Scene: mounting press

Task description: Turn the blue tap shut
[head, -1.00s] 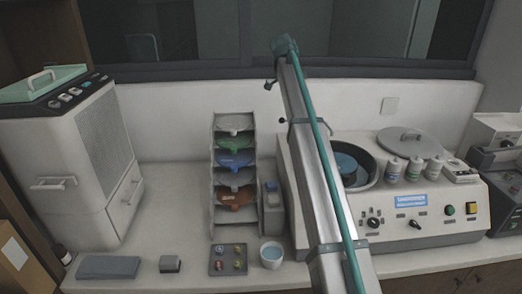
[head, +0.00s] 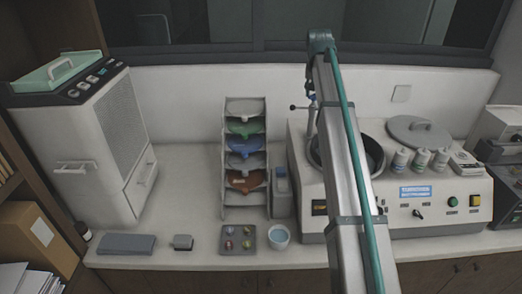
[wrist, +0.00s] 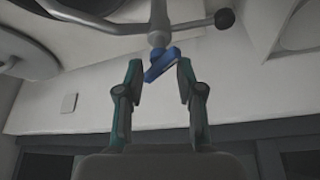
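The blue tap (wrist: 162,64) is a small blue lever on a metal stem in the wrist view. It sits slanted near the tips of my gripper (wrist: 159,66). The two fingers are apart, one on each side of the lever. The right fingertip is close to the blue lever; I cannot tell whether they touch. In the head view my arm hides the gripper and the blue lever. Part of the metal pipework (head: 303,107) with a dark knob shows just left of the arm.
The press (head: 440,212) stands under my arm, with several bottles (head: 420,158) and a round lid (head: 418,132) on top. A white cabinet (head: 85,160) stands further left. The wall (wrist: 70,60) is close behind the gripper.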

